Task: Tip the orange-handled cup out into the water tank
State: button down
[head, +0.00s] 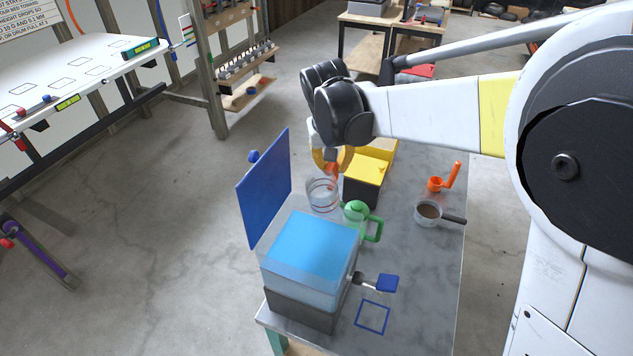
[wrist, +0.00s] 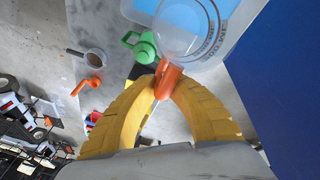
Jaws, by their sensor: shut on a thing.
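The clear cup (head: 322,196) has red rings and an orange handle (wrist: 168,80). My gripper (head: 330,160), with yellow fingers, is shut on that handle; the wrist view shows the handle between the fingertips (wrist: 160,88). The cup looks near upright behind the tank; I cannot tell its height above the table or how full it is. The water tank (head: 308,285) is a clear box on a dark base with bright blue water. Its blue lid (head: 264,190) stands open on the left. In the wrist view the cup (wrist: 192,30) overlaps part of the tank's blue water (wrist: 178,12).
A green jug (head: 358,218) stands close behind the tank. A black and yellow box (head: 364,185) is behind it. An orange scoop (head: 438,184) and a pan with brown contents (head: 428,212) are at right. A blue-handled tap (head: 388,283) sticks out from the tank.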

aim_at(334, 173)
notch_tip(334, 173, down, 3)
jog(key=g+y+b, duration=0.1)
jog(key=g, duration=0.2)
jog(key=shift+s+a+f, duration=0.1)
jog(key=shift+s, duration=0.2)
jog(key=shift+r, duration=0.2)
jog(key=shift+r, duration=0.1)
jog(key=shift+r+p, duration=0.95)
jog(key=shift+r, duration=0.45)
